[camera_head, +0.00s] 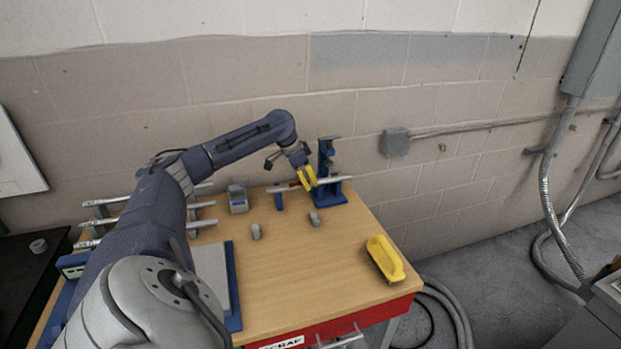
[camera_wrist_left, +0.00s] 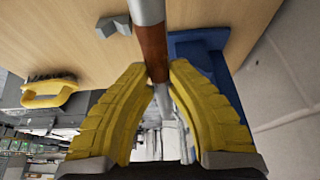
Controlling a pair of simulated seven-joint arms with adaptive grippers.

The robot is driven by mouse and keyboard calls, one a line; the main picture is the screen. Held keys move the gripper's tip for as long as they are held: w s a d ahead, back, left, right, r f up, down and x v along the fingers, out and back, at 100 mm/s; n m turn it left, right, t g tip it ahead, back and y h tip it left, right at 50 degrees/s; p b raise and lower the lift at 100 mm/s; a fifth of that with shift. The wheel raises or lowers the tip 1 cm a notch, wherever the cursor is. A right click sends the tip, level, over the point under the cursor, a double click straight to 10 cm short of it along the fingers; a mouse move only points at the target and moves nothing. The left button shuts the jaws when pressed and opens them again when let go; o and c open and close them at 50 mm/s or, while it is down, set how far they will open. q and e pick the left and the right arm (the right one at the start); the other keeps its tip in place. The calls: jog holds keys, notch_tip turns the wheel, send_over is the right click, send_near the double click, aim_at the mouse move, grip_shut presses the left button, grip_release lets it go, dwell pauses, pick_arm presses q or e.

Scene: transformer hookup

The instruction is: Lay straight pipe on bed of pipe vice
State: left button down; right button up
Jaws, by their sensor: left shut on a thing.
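The straight pipe (camera_head: 284,187) is silver with a copper-brown band and lies about level across the back of the table. The blue pipe vice (camera_head: 326,160) stands upright at the back right, with the pipe crossing at its lower part. My left gripper (camera_head: 307,178) is shut on the pipe beside the vice. In the left wrist view the pipe's brown band (camera_wrist_left: 153,48) runs between the yellow fingers, and blue vice metal (camera_wrist_left: 205,58) shows behind them. I cannot tell whether the pipe touches the bed. My right gripper is not in view.
A small blue stand (camera_head: 279,201) is under the pipe's left part. Grey fittings (camera_head: 256,232) (camera_head: 315,219) and a grey block (camera_head: 238,198) stand on the table (camera_head: 300,275). A yellow-handled brush (camera_head: 384,257) lies at the right edge. The table's front middle is clear.

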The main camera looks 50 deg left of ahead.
pick_arm(q)
jog(key=shift+w+a+f, duration=0.35)
jog(key=shift+a+f, duration=0.05)
jog(key=shift+a, duration=0.4)
jog(key=shift+w+a+f, duration=0.35)
jog(key=shift+w+a, duration=0.05)
jog(key=shift+a, duration=0.4)
jog(key=shift+w+a+f, duration=0.35)
jog(key=shift+a+f, duration=0.05)
jog(key=shift+a, duration=0.4)
jog(key=c, duration=1.3)
grip_release()
jog(key=shift+o, duration=0.2)
jog(key=v, duration=1.2)
jog(key=shift+w, duration=0.1)
